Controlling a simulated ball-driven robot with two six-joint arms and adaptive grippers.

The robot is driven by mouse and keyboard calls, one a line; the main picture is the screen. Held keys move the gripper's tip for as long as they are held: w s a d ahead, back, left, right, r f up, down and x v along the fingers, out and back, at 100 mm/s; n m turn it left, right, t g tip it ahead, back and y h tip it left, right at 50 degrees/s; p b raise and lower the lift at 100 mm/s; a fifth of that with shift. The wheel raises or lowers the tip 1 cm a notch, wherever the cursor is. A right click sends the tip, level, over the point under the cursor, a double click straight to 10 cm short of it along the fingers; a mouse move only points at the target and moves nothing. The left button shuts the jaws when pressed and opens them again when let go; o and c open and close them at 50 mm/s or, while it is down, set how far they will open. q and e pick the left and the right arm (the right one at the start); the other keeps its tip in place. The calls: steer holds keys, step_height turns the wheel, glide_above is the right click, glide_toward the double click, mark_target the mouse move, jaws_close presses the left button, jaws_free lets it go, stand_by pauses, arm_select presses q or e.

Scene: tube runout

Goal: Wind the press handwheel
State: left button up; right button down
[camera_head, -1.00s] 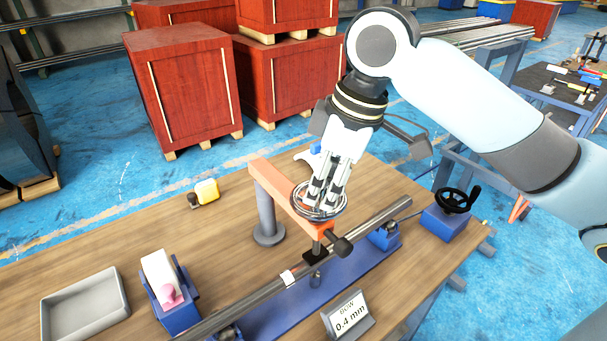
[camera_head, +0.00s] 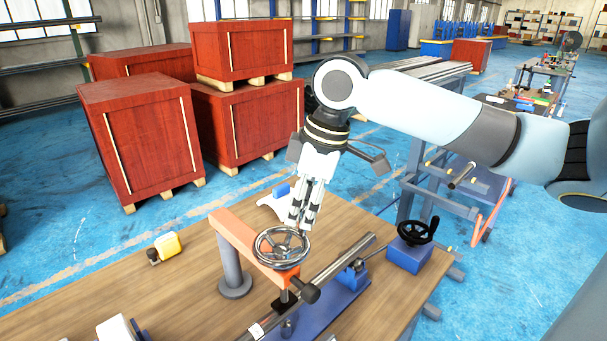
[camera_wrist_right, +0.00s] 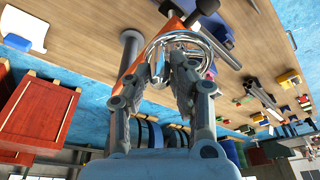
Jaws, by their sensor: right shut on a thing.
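The press handwheel (camera_head: 270,262) is a silver spoked ring on top of the orange press arm (camera_head: 232,229). My right gripper (camera_head: 299,226) reaches down from above, its fingers shut on the wheel's far right rim. In the right wrist view the fingers (camera_wrist_right: 183,78) close at the edge of the silver wheel (camera_wrist_right: 190,40), hiding part of it. A grey post (camera_head: 232,268) carries the press arm. A long metal tube (camera_head: 340,257) runs under the press, above a blue base. My left gripper is in no view.
A blue box with a black crank wheel (camera_head: 417,232) stands right of the press. A yellow object (camera_head: 168,245) lies at the left on the wooden table (camera_head: 190,295). Red crates (camera_head: 145,140) stand on the floor behind.

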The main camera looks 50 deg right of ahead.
steer(key=shift+w, duration=0.35)
steer(key=c, duration=1.2)
jaws_free()
steer(key=shift+o, duration=0.2)
steer(key=shift+r, duration=3.05)
steer(key=v, duration=0.7)
steer(key=shift+r, duration=0.2)
